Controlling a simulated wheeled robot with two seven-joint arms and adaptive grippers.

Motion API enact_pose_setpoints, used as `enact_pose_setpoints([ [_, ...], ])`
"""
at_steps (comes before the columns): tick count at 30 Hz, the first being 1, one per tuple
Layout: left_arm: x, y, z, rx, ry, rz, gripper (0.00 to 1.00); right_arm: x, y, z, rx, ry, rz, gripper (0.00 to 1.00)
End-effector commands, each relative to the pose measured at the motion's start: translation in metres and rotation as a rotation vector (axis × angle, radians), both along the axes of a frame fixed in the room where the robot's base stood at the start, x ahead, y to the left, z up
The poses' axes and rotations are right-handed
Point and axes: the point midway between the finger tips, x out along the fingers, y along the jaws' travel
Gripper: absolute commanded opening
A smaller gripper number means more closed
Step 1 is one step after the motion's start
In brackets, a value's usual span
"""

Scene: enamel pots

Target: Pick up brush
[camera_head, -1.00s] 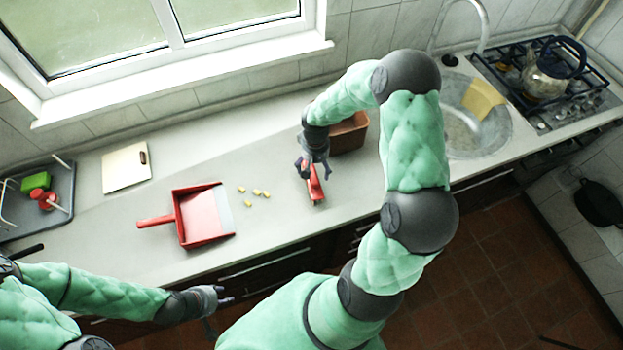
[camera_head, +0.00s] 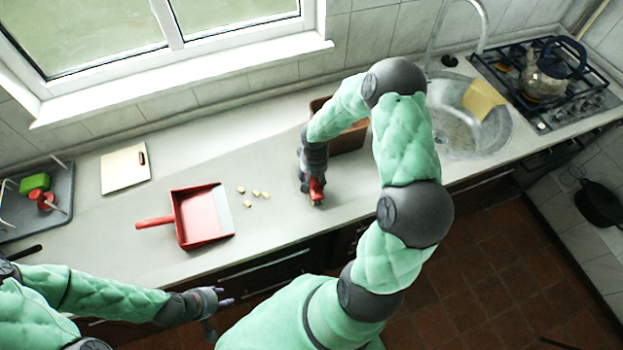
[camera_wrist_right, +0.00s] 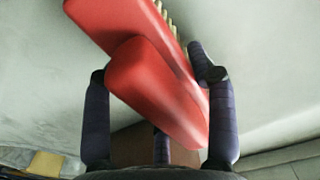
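A red brush (camera_head: 317,192) lies on the grey counter, mostly covered by my right gripper in the head view. In the right wrist view the red brush (camera_wrist_right: 155,85) runs diagonally between the fingers of my right gripper (camera_wrist_right: 155,90), with pale bristles along one edge. My right gripper (camera_head: 311,184) is around the handle with its fingers apart; the right finger is close to the handle, and a gap shows on the left. My left gripper (camera_head: 222,298) is empty in front of the counter edge; its fingertips look apart.
A red dustpan (camera_head: 203,214) and several small yellowish pieces (camera_head: 255,193) lie left of the brush. A brown box (camera_head: 345,138) stands just behind my right gripper. A cutting board (camera_head: 125,169) and a dish rack (camera_head: 45,205) are further left. The sink (camera_head: 465,120) is right.

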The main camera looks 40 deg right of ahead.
Motion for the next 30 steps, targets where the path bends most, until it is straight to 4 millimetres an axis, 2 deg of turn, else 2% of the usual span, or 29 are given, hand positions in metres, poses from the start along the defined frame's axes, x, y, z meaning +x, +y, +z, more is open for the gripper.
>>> enact_pose_setpoints([
  [10,0.0,0.0,0.0,0.0,0.0,0.0,0.4,0.0,0.0,0.001,0.0,0.0,0.0,0.24],
  [16,0.0,0.0,0.002,0.0,0.0,0.0,0.4,0.0,0.0,0.014,-0.001,-0.002,0.001,0.24],
  [20,0.0,0.0,0.004,0.0,0.0,0.0,0.4,0.001,-0.001,0.034,-0.003,-0.003,-0.001,0.24],
  [30,0.0,0.0,0.008,0.0,0.0,0.0,0.4,-0.035,0.048,0.097,-0.001,-0.003,0.005,0.24],
])
